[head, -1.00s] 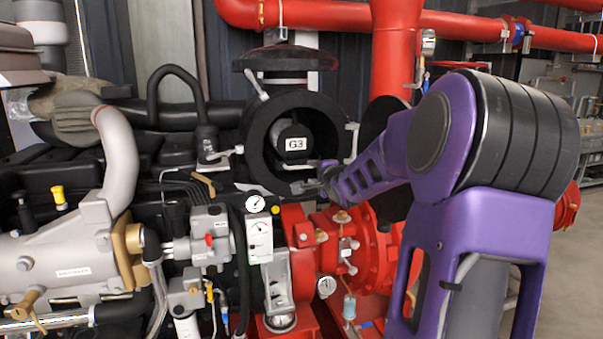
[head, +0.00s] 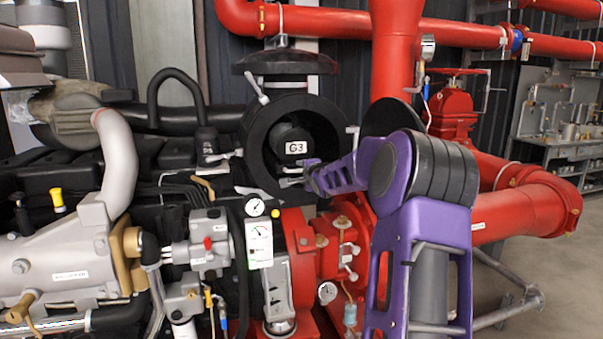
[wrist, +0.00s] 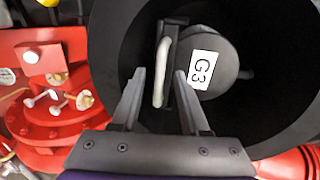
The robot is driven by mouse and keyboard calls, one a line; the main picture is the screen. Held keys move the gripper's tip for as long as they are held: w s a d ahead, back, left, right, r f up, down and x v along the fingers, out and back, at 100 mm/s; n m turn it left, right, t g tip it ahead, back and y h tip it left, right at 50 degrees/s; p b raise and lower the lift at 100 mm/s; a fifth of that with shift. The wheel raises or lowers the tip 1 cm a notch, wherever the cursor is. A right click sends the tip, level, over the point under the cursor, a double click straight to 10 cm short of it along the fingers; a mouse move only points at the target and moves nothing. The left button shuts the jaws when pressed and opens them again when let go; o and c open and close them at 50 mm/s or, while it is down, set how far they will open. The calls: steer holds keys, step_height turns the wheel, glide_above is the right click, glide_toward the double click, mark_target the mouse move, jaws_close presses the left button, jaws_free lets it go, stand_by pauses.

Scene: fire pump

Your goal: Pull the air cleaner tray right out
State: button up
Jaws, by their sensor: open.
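The air cleaner is a black round housing (head: 254,143) with an open front. Inside it sits the air cleaner tray, a dark round part with a white G3 label (head: 296,147); the label also shows, turned sideways, in the wrist view (wrist: 202,69). A pale bar handle (wrist: 162,72) stands on the tray's front, left of the label in the wrist view. My gripper (head: 288,174) is at the housing's opening, just below the label in the head view. In the wrist view its fingers (wrist: 160,76) are apart, one on each side of the handle's lower part. Contact cannot be told.
Pale clamp levers (head: 262,88) stick out around the housing's rim. A gauge panel (head: 259,243) and a red pump body (head: 300,238) stand below. A thick red pipe (head: 396,50) rises at the right. Open floor shows at far right.

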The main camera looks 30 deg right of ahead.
jaws_close()
stand_by(1.3)
